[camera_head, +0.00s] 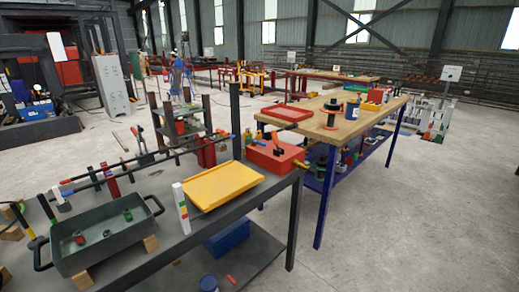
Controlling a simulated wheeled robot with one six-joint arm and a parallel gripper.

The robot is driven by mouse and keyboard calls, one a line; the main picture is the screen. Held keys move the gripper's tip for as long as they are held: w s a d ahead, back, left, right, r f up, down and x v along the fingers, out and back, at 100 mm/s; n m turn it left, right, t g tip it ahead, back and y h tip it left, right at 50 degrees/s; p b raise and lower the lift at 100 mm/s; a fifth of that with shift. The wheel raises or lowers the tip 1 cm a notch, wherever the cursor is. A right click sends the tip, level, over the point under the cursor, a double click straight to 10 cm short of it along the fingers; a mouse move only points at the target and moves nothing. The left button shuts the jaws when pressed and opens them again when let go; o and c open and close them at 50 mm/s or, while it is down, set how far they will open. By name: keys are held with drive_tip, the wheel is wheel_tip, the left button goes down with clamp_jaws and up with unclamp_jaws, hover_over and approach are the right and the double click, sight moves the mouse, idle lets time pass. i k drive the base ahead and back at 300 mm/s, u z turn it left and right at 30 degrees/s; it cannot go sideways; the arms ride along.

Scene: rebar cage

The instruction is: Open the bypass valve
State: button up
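I cannot pick out the bypass valve with certainty. A red box (273,156) with an upright orange and black handle (277,141) on top sits at the far right end of the near dark table; I cannot tell whether this is a valve. Small dark and green round parts (127,214) lie in a grey-green two-handled tray (95,248), too small to identify. My gripper is not in view.
The near dark table (160,258) also bears a yellow tray (222,184), a white block with coloured stripes (181,208) and long bars on stands. A wooden-topped bench (345,122) with blue legs stands behind. The concrete floor at right (425,220) is clear.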

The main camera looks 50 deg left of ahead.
sight(264, 144)
drive_tip(key=u, duration=0.5)
drive_tip(key=k, duration=0.55)
drive_tip(key=u, duration=1.4)
drive_tip(key=i, duration=1.35)
drive_tip(key=z, duration=2.1)
drive_tip(key=i, duration=1.35)
drive_tip(key=u, duration=2.05)
